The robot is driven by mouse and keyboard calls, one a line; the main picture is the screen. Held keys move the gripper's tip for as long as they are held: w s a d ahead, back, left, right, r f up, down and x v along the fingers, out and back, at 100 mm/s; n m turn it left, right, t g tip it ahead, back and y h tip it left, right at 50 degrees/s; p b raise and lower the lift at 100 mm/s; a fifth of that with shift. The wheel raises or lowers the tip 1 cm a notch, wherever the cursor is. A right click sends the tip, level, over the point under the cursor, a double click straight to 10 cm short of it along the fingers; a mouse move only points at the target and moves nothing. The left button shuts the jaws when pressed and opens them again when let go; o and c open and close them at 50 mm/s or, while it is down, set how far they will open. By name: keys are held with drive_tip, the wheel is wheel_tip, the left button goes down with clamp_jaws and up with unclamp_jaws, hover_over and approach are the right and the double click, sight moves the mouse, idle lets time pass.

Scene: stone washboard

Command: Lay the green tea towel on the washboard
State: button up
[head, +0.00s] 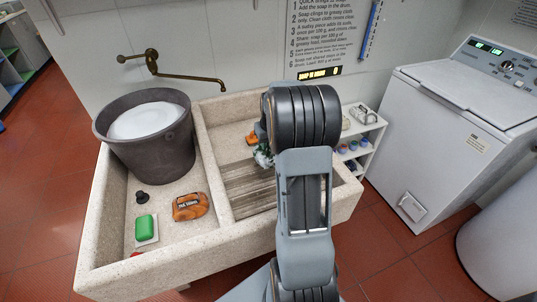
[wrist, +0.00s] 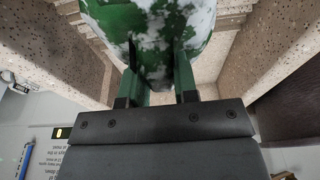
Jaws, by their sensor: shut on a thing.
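The tea towel (wrist: 150,25) is green with white, foam-like patches. It is bunched between the fingers of my gripper (wrist: 158,75), which is shut on it. In the head view a small part of the towel (head: 263,156) shows left of my arm, over the right basin. The grey-brown ribbed washboard (head: 248,192) slopes inside that basin. Its ribs (wrist: 236,12) also show behind the towel in the wrist view. My arm hides the gripper and the washboard's right part in the head view. I cannot tell whether the towel touches the washboard.
The stone sink's dividing wall (head: 211,170) stands left of the washboard. In the left basin are a dark bucket (head: 150,160) with white contents, a green soap block (head: 146,227) and an orange labelled item (head: 190,207). A brass tap (head: 175,75) reaches over the back.

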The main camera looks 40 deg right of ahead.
drive_tip(key=shift+s+f+b, duration=0.1)
drive_tip(key=shift+f+b, duration=0.35)
drive_tip(key=shift+f, duration=0.85)
drive_tip(key=shift+s+a+f+b, duration=0.1)
drive_tip(key=shift+s+f+b, duration=0.1)
drive_tip(key=shift+f+b, duration=0.75)
drive_tip(key=shift+s+a+f+b, duration=0.1)
drive_tip(key=shift+s+f+b, duration=0.15)
drive_tip(key=shift+f+b, duration=0.65)
drive_tip(key=shift+s+f+b, duration=0.2)
drive_tip(key=shift+f+b, duration=0.35)
drive_tip(key=shift+f, duration=0.75)
drive_tip(key=shift+s+f+b, duration=0.15)
drive_tip(key=shift+f+b, duration=0.45)
drive_tip(key=shift+f, duration=0.2)
drive_tip(key=o, duration=1)
drive_tip(key=shift+r, duration=0.1)
drive_tip(key=s+r, duration=0.1)
drive_tip(key=r, duration=0.3)
drive_tip(key=r+p, duration=0.1)
drive_tip(key=r, duration=0.4)
drive_tip(key=s+r, duration=0.1)
drive_tip(key=r, duration=0.3)
drive_tip(key=shift+s+a+r, duration=0.15)
drive_tip(key=shift+s+a, duration=0.15)
